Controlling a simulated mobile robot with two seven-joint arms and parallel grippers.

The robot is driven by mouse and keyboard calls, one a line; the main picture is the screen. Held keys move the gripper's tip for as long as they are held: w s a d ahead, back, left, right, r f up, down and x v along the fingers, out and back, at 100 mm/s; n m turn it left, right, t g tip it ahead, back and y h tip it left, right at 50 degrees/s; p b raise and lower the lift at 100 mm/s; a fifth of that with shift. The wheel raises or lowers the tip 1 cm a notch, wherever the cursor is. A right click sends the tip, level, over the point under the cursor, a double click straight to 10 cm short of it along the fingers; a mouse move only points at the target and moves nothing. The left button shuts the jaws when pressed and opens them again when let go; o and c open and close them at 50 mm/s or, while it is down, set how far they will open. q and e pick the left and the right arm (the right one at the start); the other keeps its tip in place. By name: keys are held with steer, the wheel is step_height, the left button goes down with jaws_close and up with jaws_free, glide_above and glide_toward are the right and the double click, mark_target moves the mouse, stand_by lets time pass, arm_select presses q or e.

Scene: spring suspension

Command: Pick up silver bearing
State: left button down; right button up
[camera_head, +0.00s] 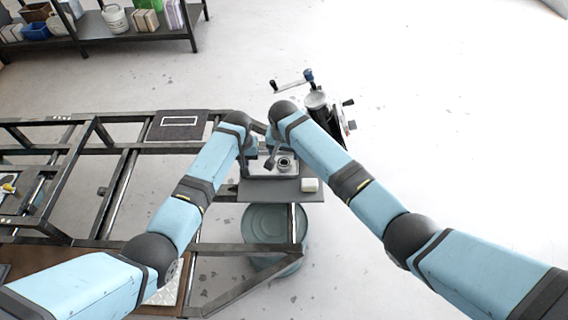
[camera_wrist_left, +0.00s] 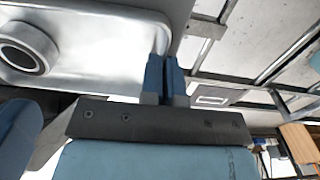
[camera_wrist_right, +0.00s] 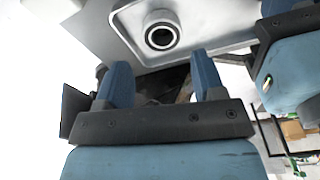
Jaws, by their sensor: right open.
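The silver bearing (camera_head: 285,163) is a ring with a dark hole. It sits in a shallow metal tray (camera_head: 258,166) on a grey board. It also shows in the left wrist view (camera_wrist_left: 42,40) and the right wrist view (camera_wrist_right: 161,23). My right gripper (camera_wrist_right: 163,72) is open and empty; its two blue fingers point toward the bearing, which lies beyond the tips. My left gripper (camera_wrist_left: 163,60) has its fingers close together at the tray's end, away from the bearing. I cannot tell whether they touch the tray rim. In the head view my wrists partly hide the tray.
A vise-like device with a crank (camera_head: 318,100) stands behind. A metal frame (camera_head: 100,205) spreads to the left. A round drum (camera_head: 268,222) stands below the board. My two forearms are close together over the tray.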

mark_target(284, 162)
steer(key=shift+w+a+f, duration=0.1)
steer(key=shift+w+f, duration=0.05)
steer(key=shift+f, duration=2.6)
steer(key=c, duration=0.8)
